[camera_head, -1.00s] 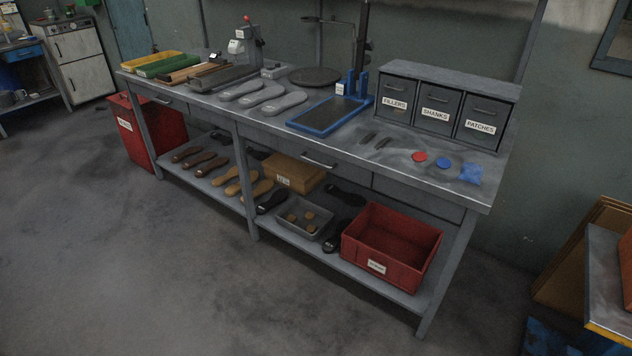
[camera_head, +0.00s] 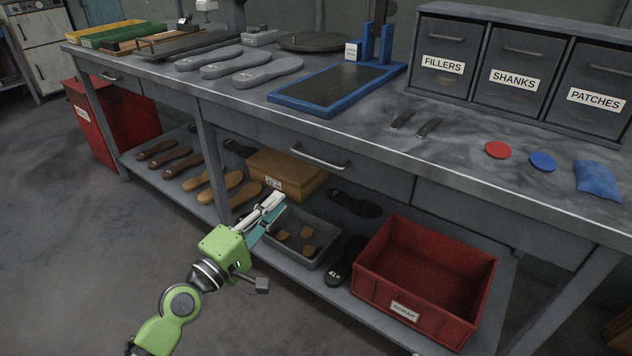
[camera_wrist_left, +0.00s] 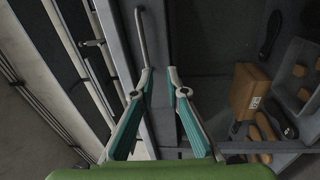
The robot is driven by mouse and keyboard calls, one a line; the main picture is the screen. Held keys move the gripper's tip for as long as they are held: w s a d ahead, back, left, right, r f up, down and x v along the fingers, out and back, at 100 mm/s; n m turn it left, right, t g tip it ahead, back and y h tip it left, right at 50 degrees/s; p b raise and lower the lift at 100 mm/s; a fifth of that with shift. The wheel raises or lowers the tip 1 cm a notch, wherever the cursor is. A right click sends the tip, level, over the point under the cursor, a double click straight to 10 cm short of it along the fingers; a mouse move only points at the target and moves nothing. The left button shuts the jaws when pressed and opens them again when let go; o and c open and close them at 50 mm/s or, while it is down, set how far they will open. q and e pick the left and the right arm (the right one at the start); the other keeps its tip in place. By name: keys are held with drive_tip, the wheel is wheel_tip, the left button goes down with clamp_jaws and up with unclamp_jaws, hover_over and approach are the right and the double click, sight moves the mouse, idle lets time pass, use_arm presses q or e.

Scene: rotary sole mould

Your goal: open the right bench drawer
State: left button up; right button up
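The right bench drawer (camera_head: 372,180) is a grey front under the bench top, and it is shut. Its pale bar handle (camera_head: 320,157) is near the middle of the bench. My left gripper (camera_head: 276,203) is in front of the bench, below and left of the handle in the head view. In the left wrist view, its two teal fingers (camera_wrist_left: 161,73) are apart with nothing between them. The handle (camera_wrist_left: 142,38) shows there just beyond the left fingertip; I cannot tell whether they touch. My right gripper is in neither view.
On the lower shelf are a cardboard box (camera_head: 290,178), a grey tray (camera_head: 318,258), shoe soles and a red scrap bin (camera_head: 462,318). The bench top (camera_head: 460,160) overhangs them. A left drawer handle (camera_head: 108,76) is further left. The floor in front is clear.

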use_arm(q)
wheel_tip(320, 180, up, 2)
drive_tip(key=d+h, duration=0.1)
approach(315, 161)
drive_tip(key=x, duration=0.9)
drive_tip(key=shift+w+d, duration=0.15)
drive_tip(key=shift+w, duration=0.15)
drive_tip(key=shift+w+d+r, duration=0.1)
drive_tip(key=shift+w+d, duration=0.15)
drive_tip(key=shift+w, duration=0.15)
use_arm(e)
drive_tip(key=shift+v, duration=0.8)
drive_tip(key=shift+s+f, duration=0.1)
use_arm(q)
clamp_jaws()
